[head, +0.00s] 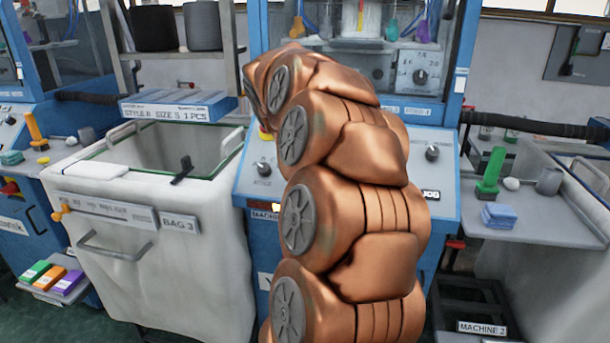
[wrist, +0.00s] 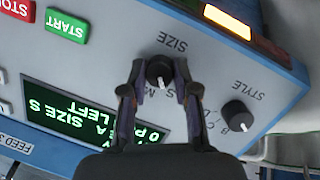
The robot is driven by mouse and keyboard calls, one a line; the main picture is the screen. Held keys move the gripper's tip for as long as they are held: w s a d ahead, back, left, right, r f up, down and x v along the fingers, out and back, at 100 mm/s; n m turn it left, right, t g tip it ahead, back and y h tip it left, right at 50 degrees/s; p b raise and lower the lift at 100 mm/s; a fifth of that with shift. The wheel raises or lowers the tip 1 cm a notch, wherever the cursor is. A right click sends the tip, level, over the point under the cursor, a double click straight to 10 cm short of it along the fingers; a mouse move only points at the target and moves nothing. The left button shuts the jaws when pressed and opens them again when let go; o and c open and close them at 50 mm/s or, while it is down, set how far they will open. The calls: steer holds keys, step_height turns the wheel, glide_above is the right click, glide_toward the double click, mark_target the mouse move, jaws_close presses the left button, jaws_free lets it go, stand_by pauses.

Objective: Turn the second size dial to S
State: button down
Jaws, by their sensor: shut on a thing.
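In the wrist view, which looks upside down, the black SIZE dial (wrist: 159,75) sits on the blue-edged panel of a knitting machine. My gripper (wrist: 160,68) has one finger on each side of this dial and is shut on it. The fingers hide part of its letters, so its pointer setting is hard to read. The display (wrist: 95,112) beside it shows SIZE S in green, partly covered. In the head view my copper arm hides the gripper and the SIZE dial. The machine's panel (head: 245,185) shows on both sides of the arm.
A black STYLE dial (wrist: 238,115) is close to my gripper, and also shows in the head view (head: 264,168). A green START button (wrist: 66,27) and a lit orange lamp (wrist: 227,22) are near. A white bin (head: 165,250) labelled BAG 3 stands left; a side shelf (head: 530,225) stands right.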

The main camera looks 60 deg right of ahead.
steer(key=shift+n, duration=0.5)
steer(key=c, duration=0.9)
jaws_free()
steer(key=shift+o, duration=0.2)
steer(key=shift+r, duration=0.1)
steer(key=v, duration=1.1)
steer(key=shift+a+r, duration=0.25)
steer(key=shift+a, duration=0.1)
steer(key=shift+w, duration=0.1)
